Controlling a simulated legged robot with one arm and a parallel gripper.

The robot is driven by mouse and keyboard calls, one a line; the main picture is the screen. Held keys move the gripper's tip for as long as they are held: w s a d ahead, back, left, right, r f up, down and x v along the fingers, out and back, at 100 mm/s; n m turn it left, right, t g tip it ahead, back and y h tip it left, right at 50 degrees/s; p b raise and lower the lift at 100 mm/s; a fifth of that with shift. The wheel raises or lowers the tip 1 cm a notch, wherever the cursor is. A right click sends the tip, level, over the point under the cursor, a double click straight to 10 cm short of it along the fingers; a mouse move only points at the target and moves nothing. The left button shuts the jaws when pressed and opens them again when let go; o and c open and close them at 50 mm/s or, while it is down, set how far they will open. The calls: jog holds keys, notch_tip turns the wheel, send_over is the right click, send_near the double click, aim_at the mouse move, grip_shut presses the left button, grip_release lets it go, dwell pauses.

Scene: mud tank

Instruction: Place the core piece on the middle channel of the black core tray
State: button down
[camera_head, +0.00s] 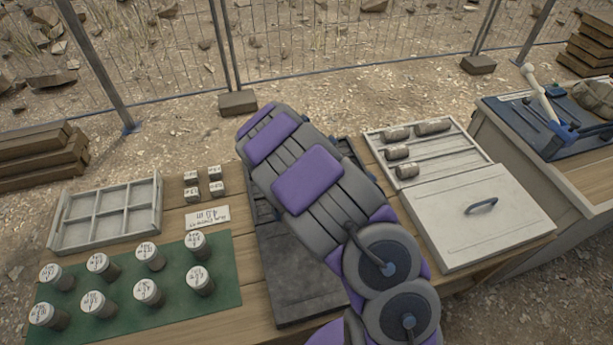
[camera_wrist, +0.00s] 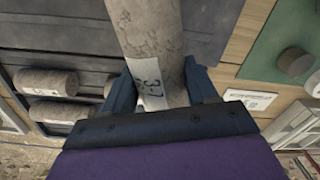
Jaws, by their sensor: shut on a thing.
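My gripper (camera_wrist: 162,84) is shut on a grey cylindrical core piece (camera_wrist: 150,35) with a white marked label, one finger on each side. The piece points toward the top of the wrist view, over the dark tray. The black core tray (camera_head: 290,275) lies mid-table in the head view. Its flat near part shows, but my arm hides most of its channelled far part and also my gripper. In the wrist view, two core pieces (camera_wrist: 45,81) (camera_wrist: 60,111) lie side by side at the left, seemingly in the black tray's channels. I cannot tell which channel is the middle one.
A white tray (camera_head: 480,160) with several core pieces and a handled lid (camera_head: 480,215) stands right of the black tray. A green mat (camera_head: 120,275) with several capped cylinders, small labelled blocks (camera_head: 203,182) and an empty divided tray (camera_head: 108,213) are at left.

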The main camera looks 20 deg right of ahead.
jog(key=w+a+n+b, duration=0.1)
jog(key=w+a+n, duration=0.6)
jog(key=w+a, duration=0.1)
jog(key=w+d+n+b, duration=0.3)
jog(key=w+d+n, duration=0.4)
jog(key=w+d, duration=0.5)
jog(key=f, duration=0.2)
jog(key=f+b, duration=0.1)
jog(key=f, duration=0.1)
jog(key=w+f, duration=0.1)
jog(key=f, duration=0.1)
jog(key=shift+w+a, duration=0.1)
jog(key=shift+a, duration=0.2)
jog(key=shift+d+f+b, duration=0.25)
jog(key=shift+f+b, duration=0.1)
jog(key=shift+f, duration=0.2)
jog(key=shift+a+f+b, duration=0.25)
jog(key=shift+f+b, duration=0.15)
jog(key=shift+f, duration=0.75)
jog(key=shift+a+f, duration=0.2)
jog(key=shift+f, duration=0.1)
jog(key=shift+a+r, duration=0.1)
jog(key=shift+a, duration=0.05)
